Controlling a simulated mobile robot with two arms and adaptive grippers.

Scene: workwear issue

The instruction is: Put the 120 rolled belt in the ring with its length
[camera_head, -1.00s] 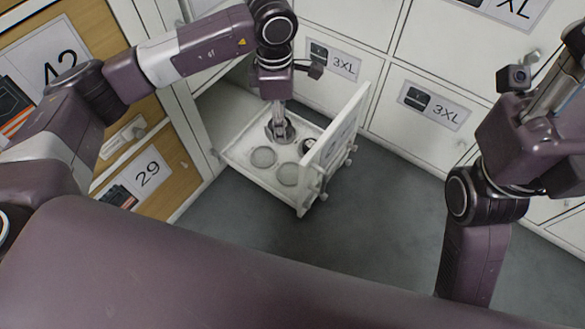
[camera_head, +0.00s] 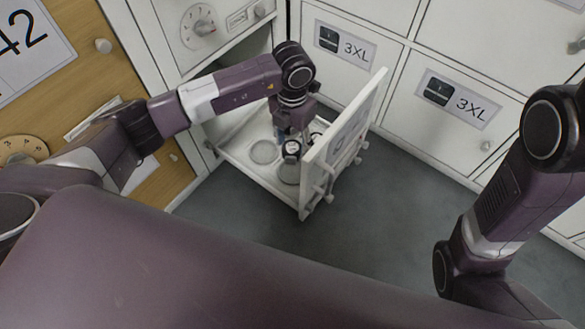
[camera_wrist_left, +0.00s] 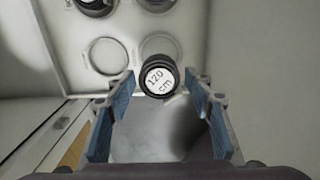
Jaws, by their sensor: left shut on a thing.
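The 120 rolled belt is a dark roll with a white "120 cm" label; it shows in the left wrist view (camera_wrist_left: 159,77) and in the head view (camera_head: 292,149). My left gripper (camera_head: 287,138) is shut on it, its blue fingers on either side, over the open drawer (camera_head: 232,158). In the left wrist view an empty ring (camera_wrist_left: 103,56) lies left of the belt. Another ring (camera_wrist_left: 158,38) is partly hidden behind the belt. No length mark on either ring is readable. My right gripper is out of view; only its arm shows.
The drawer's raised white front (camera_head: 345,135) stands close right of my left gripper. In the left wrist view, other rolls (camera_wrist_left: 94,4) sit in the drawer's far part. White 3XL cabinets (camera_head: 455,100) line the back. Grey floor (camera_head: 400,210) is clear.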

